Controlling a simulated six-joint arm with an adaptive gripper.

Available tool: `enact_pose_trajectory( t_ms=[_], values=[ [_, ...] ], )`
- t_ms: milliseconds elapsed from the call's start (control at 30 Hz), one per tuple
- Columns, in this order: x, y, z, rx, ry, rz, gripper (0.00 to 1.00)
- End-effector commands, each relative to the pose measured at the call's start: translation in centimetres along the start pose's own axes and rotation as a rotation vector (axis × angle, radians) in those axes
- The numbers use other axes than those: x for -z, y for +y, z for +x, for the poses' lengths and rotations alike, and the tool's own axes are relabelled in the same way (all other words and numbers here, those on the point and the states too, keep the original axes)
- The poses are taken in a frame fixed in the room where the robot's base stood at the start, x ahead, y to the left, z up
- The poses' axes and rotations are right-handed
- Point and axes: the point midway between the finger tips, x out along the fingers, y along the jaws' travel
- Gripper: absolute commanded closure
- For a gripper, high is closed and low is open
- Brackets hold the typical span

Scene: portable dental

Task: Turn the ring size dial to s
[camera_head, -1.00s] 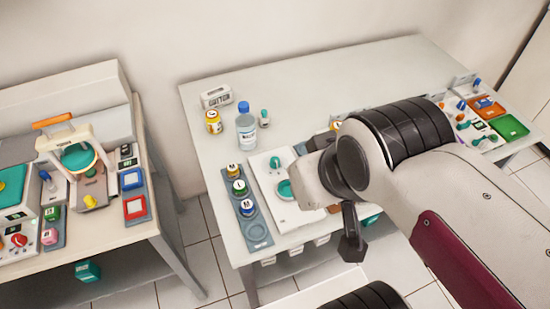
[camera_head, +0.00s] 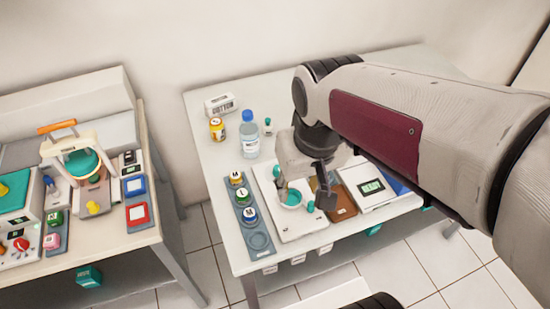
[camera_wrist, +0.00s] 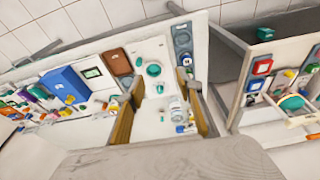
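No dial marked with ring sizes can be read. A white panel (camera_head: 302,222) on the right table bears a teal knob (camera_head: 277,171), a teal-lined round cup or ring (camera_head: 291,198) and another small teal piece (camera_head: 310,207). The panel also shows in the wrist view (camera_wrist: 153,50). Any size marks on it are too small to read. My gripper (camera_head: 303,188) is over the panel in the head view and partly covers it. In the wrist view my gripper (camera_wrist: 168,92) has its two tan fingers wide apart with nothing gripped between them.
A grey tray (camera_head: 258,241) with lettered jars lies left of the panel. A clear blue-capped bottle (camera_head: 249,135), a yellow jar (camera_head: 217,129) and a white cotton box (camera_head: 221,103) stand behind. A brown tray (camera_head: 342,203) and a display device (camera_head: 369,188) lie right.

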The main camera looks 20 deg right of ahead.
Motion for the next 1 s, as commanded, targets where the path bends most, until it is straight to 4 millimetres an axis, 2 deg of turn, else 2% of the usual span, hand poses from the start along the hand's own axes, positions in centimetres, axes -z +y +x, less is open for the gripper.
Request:
enact_pose_trajectory(
  t_ms=[567,1000],
  values=[
    [5.6,1.1,5.5,0.001,-0.149,-0.027,0.64],
    [9.9,2.1,11.1,0.012,-0.235,-0.077,0.64]
  ],
)
